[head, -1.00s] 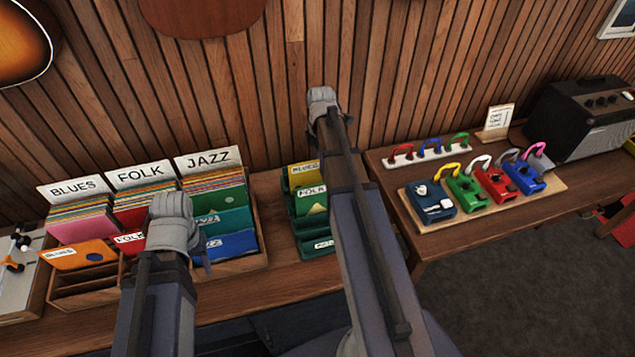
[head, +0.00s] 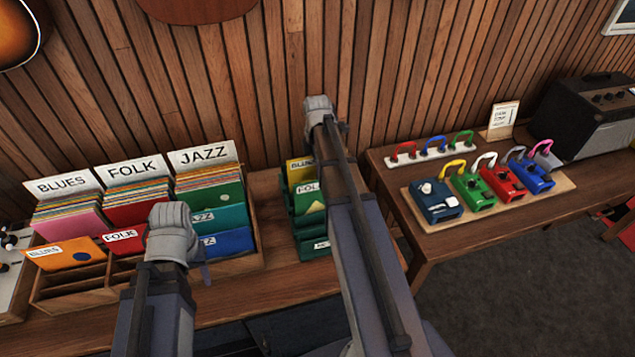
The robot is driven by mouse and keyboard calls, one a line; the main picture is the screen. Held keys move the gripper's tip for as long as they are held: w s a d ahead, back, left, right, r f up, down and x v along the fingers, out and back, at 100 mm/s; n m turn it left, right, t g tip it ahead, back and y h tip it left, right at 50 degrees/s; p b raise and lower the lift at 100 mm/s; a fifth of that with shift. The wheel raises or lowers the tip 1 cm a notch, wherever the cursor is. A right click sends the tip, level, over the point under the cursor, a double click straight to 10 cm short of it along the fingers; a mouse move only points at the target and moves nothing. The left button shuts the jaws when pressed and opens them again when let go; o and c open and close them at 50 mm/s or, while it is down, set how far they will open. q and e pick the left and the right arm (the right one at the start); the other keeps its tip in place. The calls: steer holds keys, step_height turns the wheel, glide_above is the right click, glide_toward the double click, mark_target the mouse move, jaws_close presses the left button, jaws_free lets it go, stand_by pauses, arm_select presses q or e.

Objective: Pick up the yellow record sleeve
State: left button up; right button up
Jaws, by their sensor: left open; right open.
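The yellow record sleeve (head: 298,176) stands at the back of a small green rack on the wooden counter, with a white label reading BLUES partly visible. A green sleeve labelled FOLK (head: 308,198) stands in front of it. My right gripper (head: 318,106) is above and behind the rack, against the slatted wall in the picture, and its arm covers the rack's right side. It is open and apart from the sleeve; its fingertips are hard to make out. My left gripper (head: 170,222) is open and empty in front of the large record crate.
The large wooden crate (head: 60,300) holds records under BLUES, FOLK and JAZZ dividers, with orange, red, teal and blue sleeves in front. The green rack (head: 318,250) stands right of it. A pedal board (head: 480,215) and a black amplifier (head: 585,115) are on the right table.

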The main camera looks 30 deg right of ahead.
steer(key=shift+f+b, duration=0.35)
steer(key=shift+f, duration=0.55)
steer(key=shift+c, duration=0.2)
jaws_close()
